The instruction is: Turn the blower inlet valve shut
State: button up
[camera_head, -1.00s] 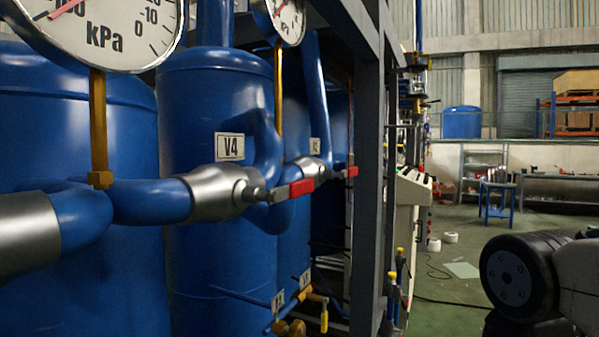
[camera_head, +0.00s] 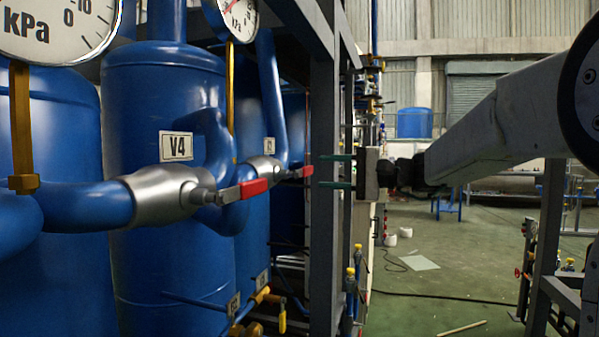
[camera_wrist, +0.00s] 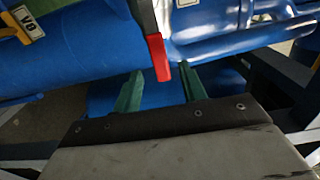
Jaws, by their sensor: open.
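My gripper (camera_head: 322,171) reaches in from the right in the head view, its two green fingers apart and pointing left. A red-ended lever handle (camera_head: 305,172) on the farther pipe valve (camera_head: 265,168) shows just left of the fingertips. In the wrist view, a red handle (camera_wrist: 158,57) points down toward my open gripper (camera_wrist: 161,75), its tip around the gap between the fingertips; contact cannot be told. A nearer silver valve (camera_head: 160,195) has a red handle (camera_head: 252,187) beside the V4 plate (camera_head: 176,146). No label naming the blower inlet shows.
Blue tanks (camera_head: 165,90) and pipes fill the left. A dark frame post (camera_head: 324,230) stands close to my fingers. A V8 plate (camera_wrist: 23,20) is at the wrist view's upper left. Yellow-handled valves (camera_head: 282,322) sit low.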

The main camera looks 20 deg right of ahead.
aim_at(310, 171)
jog(key=x, duration=0.7)
jog(key=shift+w+a, duration=0.1)
jog(key=shift+a, duration=0.05)
grip_shut()
